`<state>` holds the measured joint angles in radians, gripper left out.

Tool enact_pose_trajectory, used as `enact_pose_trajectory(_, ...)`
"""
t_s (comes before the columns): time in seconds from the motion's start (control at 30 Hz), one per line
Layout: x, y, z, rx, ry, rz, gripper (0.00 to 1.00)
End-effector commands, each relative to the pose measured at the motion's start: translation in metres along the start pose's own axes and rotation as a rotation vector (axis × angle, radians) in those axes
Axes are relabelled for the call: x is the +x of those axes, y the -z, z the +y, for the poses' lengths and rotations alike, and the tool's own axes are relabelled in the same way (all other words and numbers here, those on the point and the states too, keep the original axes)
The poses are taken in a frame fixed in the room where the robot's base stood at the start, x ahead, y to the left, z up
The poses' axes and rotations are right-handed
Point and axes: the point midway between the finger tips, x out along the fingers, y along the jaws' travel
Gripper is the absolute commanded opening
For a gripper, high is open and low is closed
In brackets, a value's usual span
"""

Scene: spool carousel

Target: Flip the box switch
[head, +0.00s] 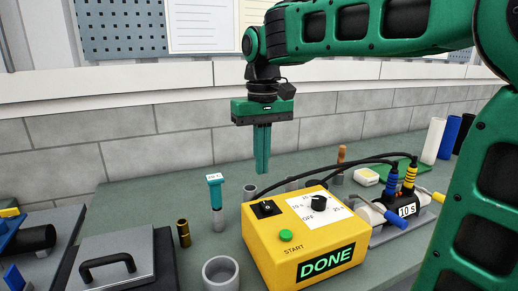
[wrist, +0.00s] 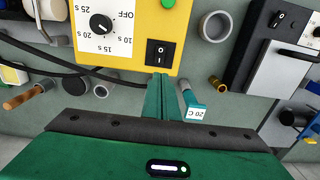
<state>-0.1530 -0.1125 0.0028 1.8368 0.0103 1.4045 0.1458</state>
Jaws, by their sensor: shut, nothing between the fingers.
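The yellow box (head: 262,237) stands on the bench, with a black rocker switch (head: 265,208) at the back left of its top. The switch also shows in the wrist view (wrist: 160,53), marked I and O. My gripper (head: 262,168) points down with its fingers together and empty. It hangs above and just behind the switch. In the wrist view my fingertips (wrist: 160,76) appear just below the switch, apart from it as far as I can tell. The box front reads DONE, and a green START button (head: 285,236) and a black dial (head: 318,203) share its top.
A teal-topped tool marked 20 C (head: 215,192) stands upright left of the gripper. A grey cup (head: 221,273), a brass tube (head: 183,233) and a lidded grey case (head: 112,265) stand to the left. Black cables (head: 350,160) run behind the box to a clamp unit marked 10 s (head: 407,210).

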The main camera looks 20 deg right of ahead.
Motion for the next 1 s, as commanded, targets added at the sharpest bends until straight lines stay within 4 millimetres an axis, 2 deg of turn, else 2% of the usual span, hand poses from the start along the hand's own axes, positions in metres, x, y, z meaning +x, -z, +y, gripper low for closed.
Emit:
enact_pose_trajectory(0.2, 0.041, -0.001, 0.0, -0.001, 0.0, -0.003, 0.0)
enact_pose_trajectory(0.4, 0.067, -0.001, 0.0, -0.001, 0.0, -0.003, 0.0)
enact_pose_trajectory(0.6, 0.077, 0.0, 0.0, 0.0, 0.0, -0.001, 0.0)
enact_pose_trajectory(1.0, 0.079, 0.0, 0.002, 0.004, 0.0, -0.005, 0.0)
